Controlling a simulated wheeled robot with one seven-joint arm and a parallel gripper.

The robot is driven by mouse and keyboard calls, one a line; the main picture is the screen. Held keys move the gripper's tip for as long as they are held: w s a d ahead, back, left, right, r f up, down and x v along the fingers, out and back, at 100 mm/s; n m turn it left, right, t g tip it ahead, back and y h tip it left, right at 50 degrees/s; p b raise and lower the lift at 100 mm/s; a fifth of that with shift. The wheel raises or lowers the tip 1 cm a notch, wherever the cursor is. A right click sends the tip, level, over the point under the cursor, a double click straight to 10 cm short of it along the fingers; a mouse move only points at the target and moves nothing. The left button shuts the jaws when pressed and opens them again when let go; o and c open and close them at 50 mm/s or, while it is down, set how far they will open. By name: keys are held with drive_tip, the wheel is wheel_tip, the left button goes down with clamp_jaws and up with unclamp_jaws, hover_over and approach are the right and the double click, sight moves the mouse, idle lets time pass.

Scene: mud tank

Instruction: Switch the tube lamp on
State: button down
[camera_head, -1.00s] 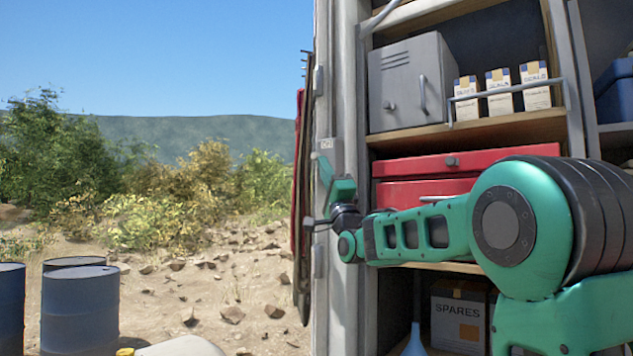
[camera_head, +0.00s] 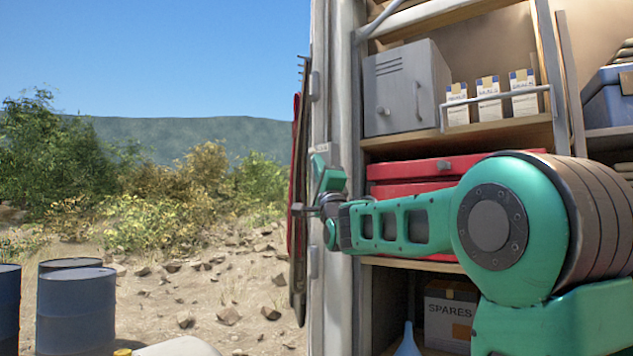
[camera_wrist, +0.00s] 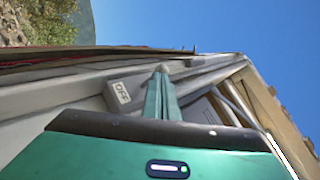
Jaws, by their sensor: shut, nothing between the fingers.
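The OFF label (camera_wrist: 121,93) sits on a small grey plate on the van's door post in the wrist view. In the head view the plate is small and partly hidden by my gripper (camera_head: 319,161). My gripper is shut and empty, its green fingers (camera_wrist: 162,78) pointing at the post right beside the label. I cannot tell whether the tips touch the plate. The tube lamp itself is not in view.
Right of the post, shelves hold a grey metal cabinet (camera_head: 398,91), several small cartons (camera_head: 488,101), red drawers (camera_head: 402,170) and a SPARES box (camera_head: 449,316). Blue drums (camera_head: 76,312) stand on the ground at left. Open air lies left of the post.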

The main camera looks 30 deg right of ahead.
drive_tip(key=s+a+f, duration=0.3)
drive_tip(key=s+f, duration=0.2)
drive_tip(key=s, duration=0.5)
drive_tip(key=shift+s+a+f, duration=0.35)
drive_tip(key=shift+f, duration=0.05)
